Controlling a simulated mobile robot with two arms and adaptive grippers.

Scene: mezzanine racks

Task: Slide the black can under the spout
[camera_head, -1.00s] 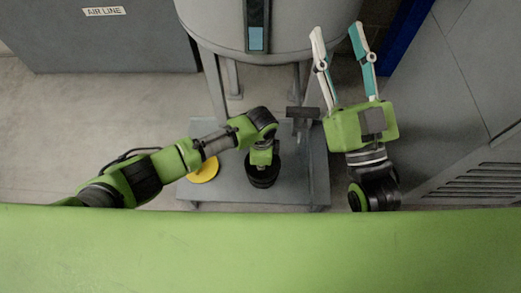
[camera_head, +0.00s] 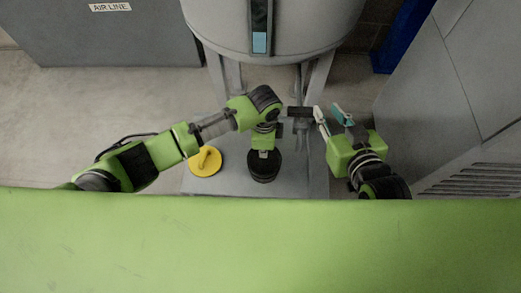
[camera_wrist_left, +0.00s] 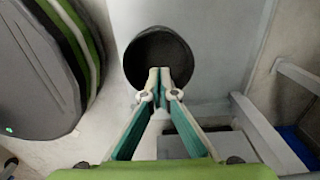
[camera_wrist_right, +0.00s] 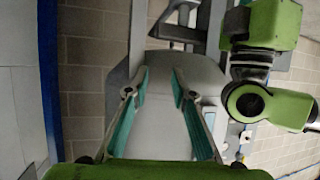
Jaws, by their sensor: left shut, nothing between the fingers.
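The black can (camera_head: 263,168) stands on the grey platform below the tank. In the left wrist view it shows as a dark round open top (camera_wrist_left: 158,50). My left gripper (camera_wrist_left: 159,73) is shut and empty. It points down, and its joined fingertips overlap the can's near rim in that view; I cannot tell whether they touch it. A dark T-shaped fitting, seemingly the spout (camera_head: 299,112), sticks out below the tank, right of and beyond the can. My right gripper (camera_head: 329,108) is open just right of this fitting.
A yellow disc with a handle (camera_head: 205,162) lies on the platform (camera_head: 225,184), left of the can. The large grey tank (camera_head: 290,35) stands on legs at the back. A grey cabinet (camera_head: 460,90) stands on the right. Bare platform lies between can and fitting.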

